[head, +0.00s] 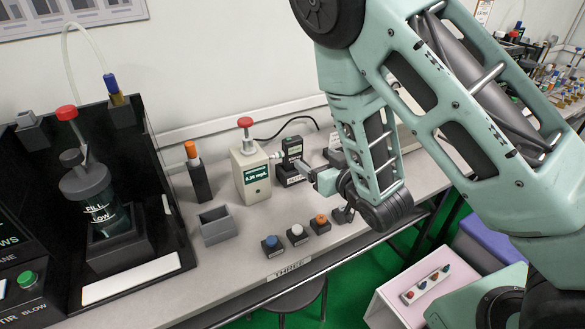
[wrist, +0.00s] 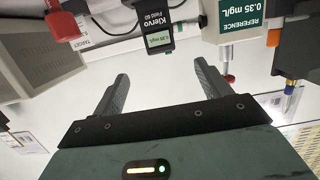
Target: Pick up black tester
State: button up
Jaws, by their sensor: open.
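The black tester (head: 292,149) stands upright on the bench, with a small pale-green screen near its top and a dark labelled base under it. It also shows at the top of the wrist view (wrist: 157,18), with "Klervo" lettering and a lit screen. My gripper (head: 322,188) is just right of and in front of the tester in the head view. In the wrist view my gripper (wrist: 161,76) has its two fingers wide apart with nothing between them. The tester lies beyond the fingertips, roughly in line with the gap. I cannot tell the exact distance.
A beige reference meter (head: 250,172) with a red knob stands close left of the tester. A black orange-capped holder (head: 198,174), a grey open box (head: 217,225) and blue (head: 271,243), white (head: 297,234) and orange (head: 320,223) knobs are nearby. A black cable runs behind the tester.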

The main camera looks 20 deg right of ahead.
aim_at(296, 144)
jog(key=x, duration=0.9)
jog(key=shift+p+x, duration=0.85)
jog(key=shift+x, duration=2.15)
jog(key=shift+a+r, duration=0.1)
jog(key=shift+r, duration=0.15)
jog(key=c, duration=1.5)
